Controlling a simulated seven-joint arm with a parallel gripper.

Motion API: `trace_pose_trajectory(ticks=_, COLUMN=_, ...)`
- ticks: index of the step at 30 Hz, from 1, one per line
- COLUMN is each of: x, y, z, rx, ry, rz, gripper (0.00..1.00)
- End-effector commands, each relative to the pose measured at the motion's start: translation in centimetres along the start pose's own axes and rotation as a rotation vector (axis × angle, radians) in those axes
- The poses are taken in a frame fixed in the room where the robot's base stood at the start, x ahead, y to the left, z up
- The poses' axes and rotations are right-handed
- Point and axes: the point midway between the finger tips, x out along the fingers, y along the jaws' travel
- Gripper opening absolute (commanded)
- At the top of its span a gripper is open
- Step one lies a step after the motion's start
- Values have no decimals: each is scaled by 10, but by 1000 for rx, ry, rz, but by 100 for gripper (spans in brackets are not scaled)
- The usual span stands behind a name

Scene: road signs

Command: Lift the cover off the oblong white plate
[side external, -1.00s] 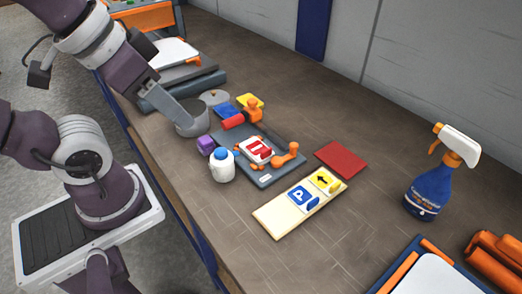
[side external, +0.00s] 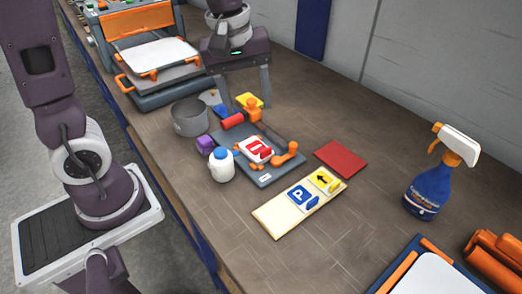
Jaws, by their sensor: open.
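A small white plate (side external: 246,146) with rounded ends lies on a dark grey base (side external: 262,176) with orange clamps. A red piece with a raised grip (side external: 264,153) lies on top of it and hides much of its face. My gripper (side external: 246,99) is open and points down, with nothing seen between its fingers. It is behind the plate, near the yellow piece and the upright orange clamp, and apart from the plate and red piece.
A cream board (side external: 298,205) with blue and yellow signs, a red sheet (side external: 341,158) and a spray bottle (side external: 436,175) are to the right.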

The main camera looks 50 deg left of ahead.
Motion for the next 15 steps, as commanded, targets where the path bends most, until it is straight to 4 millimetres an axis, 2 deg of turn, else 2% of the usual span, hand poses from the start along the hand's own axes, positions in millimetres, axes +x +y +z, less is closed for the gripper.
trace_pose_trajectory(ticks=1, x=26, y=10, z=-10, rx=-127, ry=-19, rz=-48, gripper=56)
trace_pose_trajectory(ticks=3, x=56, y=20, z=-22, rx=-297, ry=-28, rz=-101, gripper=56)
trace_pose_trajectory(ticks=6, x=87, y=26, z=-32, rx=-455, ry=-25, rz=-150, gripper=56)
trace_pose_trajectory(ticks=9, x=102, y=27, z=-35, rx=-521, ry=-21, rz=-170, gripper=56)
trace_pose_trajectory(ticks=15, x=130, y=22, z=-31, rx=-529, ry=-22, rz=-174, gripper=56)
